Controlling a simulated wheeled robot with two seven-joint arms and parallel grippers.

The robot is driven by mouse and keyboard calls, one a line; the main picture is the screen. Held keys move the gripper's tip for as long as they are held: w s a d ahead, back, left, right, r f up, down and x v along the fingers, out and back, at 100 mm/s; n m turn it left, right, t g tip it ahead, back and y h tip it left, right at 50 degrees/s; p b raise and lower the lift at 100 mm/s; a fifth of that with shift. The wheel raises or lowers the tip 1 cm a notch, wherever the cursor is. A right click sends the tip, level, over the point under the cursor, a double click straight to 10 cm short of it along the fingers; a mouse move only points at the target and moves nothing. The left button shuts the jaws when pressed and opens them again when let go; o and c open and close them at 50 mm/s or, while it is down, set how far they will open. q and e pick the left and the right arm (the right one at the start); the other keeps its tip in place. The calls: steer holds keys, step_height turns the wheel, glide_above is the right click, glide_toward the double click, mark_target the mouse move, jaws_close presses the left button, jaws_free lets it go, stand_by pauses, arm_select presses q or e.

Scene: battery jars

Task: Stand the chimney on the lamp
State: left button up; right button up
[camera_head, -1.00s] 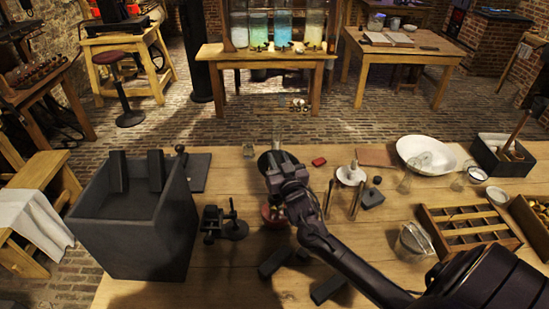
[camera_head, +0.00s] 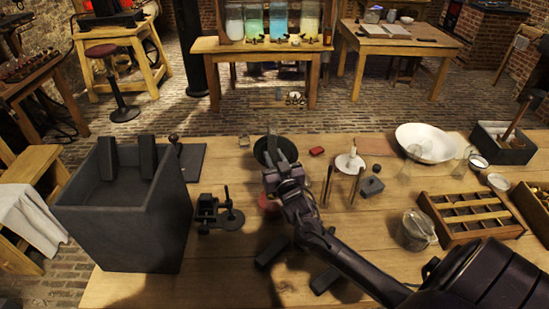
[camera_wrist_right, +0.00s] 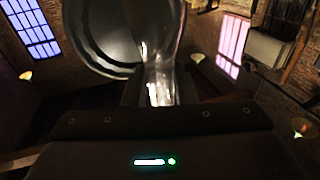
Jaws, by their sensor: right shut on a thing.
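My right gripper (camera_head: 277,162) is shut on the clear glass chimney and holds it over the middle of the table. The chimney (camera_wrist_right: 160,65) shows as a glass tube rising from the jaws in the right wrist view; in the head view it is faint. A dark round dish-like piece (camera_head: 262,152) is just behind the gripper; a dark disc (camera_wrist_right: 102,40) also shows beside the chimney in the wrist view. A reddish round thing (camera_head: 268,205), possibly the lamp's body, is partly hidden below my right arm. Whether chimney and lamp touch cannot be told. My left gripper is out of view.
A tall dark open box (camera_head: 125,225) and a small black stand (camera_head: 218,215) are at left. A white candle holder (camera_head: 349,163), a white basin (camera_head: 425,143), a glass jug (camera_head: 415,230) and a wooden compartment tray (camera_head: 470,215) are at right. Dark blocks lie near my right forearm.

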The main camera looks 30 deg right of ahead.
steer(key=shift+f+b, duration=0.4)
steer(key=shift+f, duration=0.2)
steer(key=o, duration=1.1)
steer(key=shift+c, duration=0.2)
steer(key=shift+s, duration=0.1)
steer(key=shift+s+a+f, duration=0.1)
steer(key=shift+s, duration=0.2)
steer(key=b+v, duration=0.2)
steer(key=v, duration=0.5)
